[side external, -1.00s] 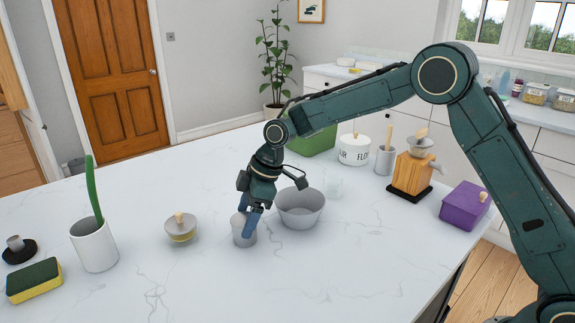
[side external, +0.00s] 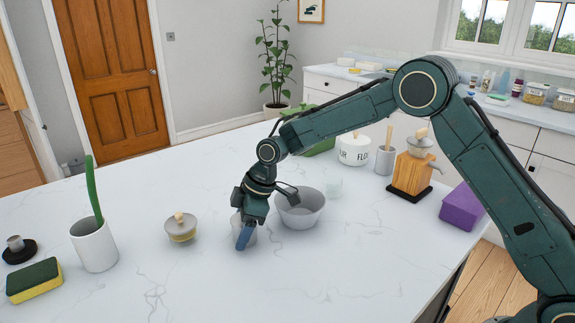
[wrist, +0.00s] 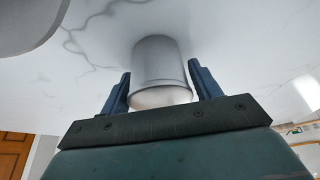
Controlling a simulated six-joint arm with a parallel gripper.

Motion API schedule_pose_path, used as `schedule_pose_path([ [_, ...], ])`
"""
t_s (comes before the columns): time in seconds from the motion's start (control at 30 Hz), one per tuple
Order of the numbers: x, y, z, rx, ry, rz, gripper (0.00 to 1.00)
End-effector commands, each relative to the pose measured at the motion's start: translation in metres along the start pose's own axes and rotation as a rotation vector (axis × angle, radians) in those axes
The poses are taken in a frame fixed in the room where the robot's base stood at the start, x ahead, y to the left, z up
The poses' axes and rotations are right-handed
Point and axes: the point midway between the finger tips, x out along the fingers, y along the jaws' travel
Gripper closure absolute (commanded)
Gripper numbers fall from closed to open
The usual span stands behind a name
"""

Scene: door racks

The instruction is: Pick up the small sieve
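A small grey cylindrical cup (side external: 253,236) stands on the white worktop left of a wide grey bowl. It is the likely small sieve, but no mesh can be made out. My gripper (side external: 243,237) is down at this cup and partly hides it. In the wrist view the cup (wrist: 160,58) stands between the two blue fingers of my gripper (wrist: 160,82). The fingers are apart, with a gap on each side of the cup. A grey dish with a wooden knob (side external: 180,230) sits further left, apart from my gripper.
The wide grey bowl (side external: 300,211) is close on the right of my gripper. A white pot with a green stem (side external: 94,246) and a sponge (side external: 34,280) stand at left. A wooden grinder (side external: 410,174) and purple box (side external: 461,208) are at right. The front worktop is clear.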

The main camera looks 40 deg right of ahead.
Motion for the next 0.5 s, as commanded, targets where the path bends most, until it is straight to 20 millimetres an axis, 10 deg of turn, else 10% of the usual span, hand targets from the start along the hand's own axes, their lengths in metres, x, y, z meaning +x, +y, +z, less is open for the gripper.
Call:
schedule_pose_path([
  [0.2, -0.0001, 0.0, 0.0, 0.0, 0.0, 0.0, 0.76],
  [0.5, -0.0015, 0.0001, -0.0007, 0.0, 0.001, 0.001, 0.76],
])
